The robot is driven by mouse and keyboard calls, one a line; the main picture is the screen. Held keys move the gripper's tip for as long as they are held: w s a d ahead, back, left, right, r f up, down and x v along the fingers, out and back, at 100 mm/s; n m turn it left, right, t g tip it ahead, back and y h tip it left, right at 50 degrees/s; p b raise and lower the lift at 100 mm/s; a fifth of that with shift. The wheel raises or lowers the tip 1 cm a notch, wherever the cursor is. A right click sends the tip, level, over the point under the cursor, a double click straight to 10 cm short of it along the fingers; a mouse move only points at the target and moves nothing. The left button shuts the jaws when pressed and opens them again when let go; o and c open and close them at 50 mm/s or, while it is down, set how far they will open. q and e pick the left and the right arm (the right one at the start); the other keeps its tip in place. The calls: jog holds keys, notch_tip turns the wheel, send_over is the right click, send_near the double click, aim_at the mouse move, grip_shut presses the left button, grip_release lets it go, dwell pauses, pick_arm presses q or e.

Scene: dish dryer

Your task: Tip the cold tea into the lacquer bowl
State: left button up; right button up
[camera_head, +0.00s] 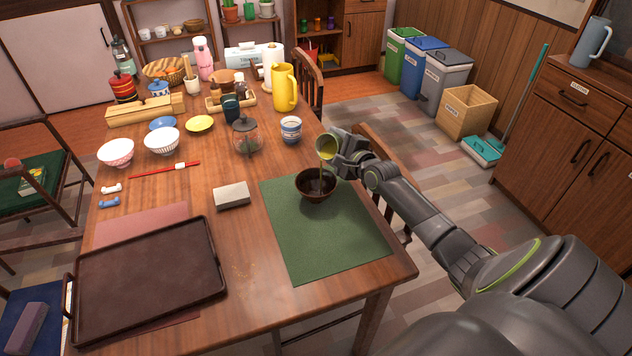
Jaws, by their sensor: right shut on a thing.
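My right gripper (344,150) comes in from the right and is shut on a yellow-green cup (327,147). The cup is tilted above the dark brown lacquer bowl (316,196), clear of its rim. A thin dark stream (321,179) seems to run from the cup down into the bowl. The bowl stands upright on the green mat (330,243), near the mat's far edge. How much tea is in the cup or the bowl is hard to tell. My left gripper is not in view.
A blue-patterned cup (291,130), a glass jar (246,138) and a yellow pitcher (285,88) stand behind the bowl. A grey block (231,196) lies left of the mat. A dark tray (150,277) fills the front left. The mat's front part is bare.

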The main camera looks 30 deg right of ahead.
jog(key=shift+a+f+n+b, duration=0.1)
jog(key=shift+f+n+b, duration=0.1)
jog(key=shift+n+b, duration=0.4)
dwell(0.4)
jog(key=shift+f+t+b, duration=0.15)
jog(key=shift+t+b, duration=0.25)
jog(key=shift+b, duration=0.1)
jog(key=shift+a+n+p, duration=0.15)
jog(key=shift+n+p, duration=0.15)
jog(key=shift+p, duration=0.05)
jog(key=shift+s+r+h, duration=0.1)
jog(key=shift+r+h, duration=0.1)
jog(key=shift+h, duration=0.1)
jog(key=shift+a, duration=0.15)
jog(key=shift+s+a+p, duration=0.1)
jog(key=shift+a+p, duration=0.05)
jog(key=shift+p, duration=0.3)
jog(key=shift+a+r+n+p, duration=0.1)
jog(key=shift+a+n+p, duration=0.1)
jog(key=shift+n+p, duration=0.1)
jog(key=shift+s+a+r+n+t+p, duration=0.15)
jog(key=shift+a+n+t+p, duration=0.15)
jog(key=shift+p, duration=0.15)
